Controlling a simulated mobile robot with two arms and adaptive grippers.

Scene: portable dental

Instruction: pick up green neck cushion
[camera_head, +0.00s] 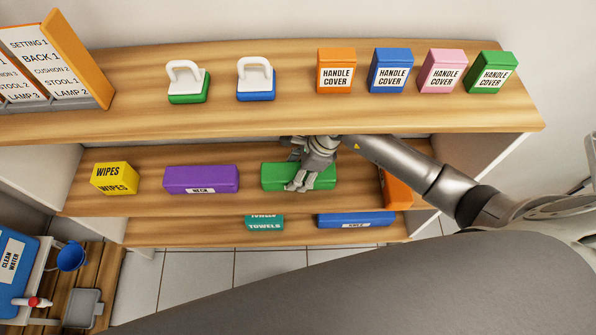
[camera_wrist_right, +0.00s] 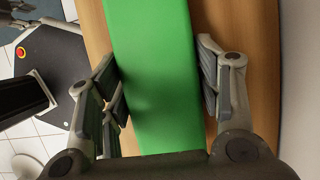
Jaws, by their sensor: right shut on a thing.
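The green neck cushion (camera_head: 275,177) is a long green block on the middle shelf in the head view. My right gripper (camera_head: 302,180) reaches onto it from above and hides part of its middle and right side. In the right wrist view the green cushion (camera_wrist_right: 152,70) runs between the two fingers of the right gripper (camera_wrist_right: 160,88), which is shut on it. The cushion's label is not visible. Whether it rests on the shelf or is slightly raised I cannot tell. My left gripper is not in view.
A purple neck cushion (camera_head: 201,180) and yellow wipes (camera_head: 114,178) stand left on the same shelf; an orange block (camera_head: 397,188) is at its right. The top shelf (camera_head: 300,115) overhangs, carrying handle cover boxes. Teal towels (camera_head: 264,223) and a blue block (camera_head: 356,219) sit below.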

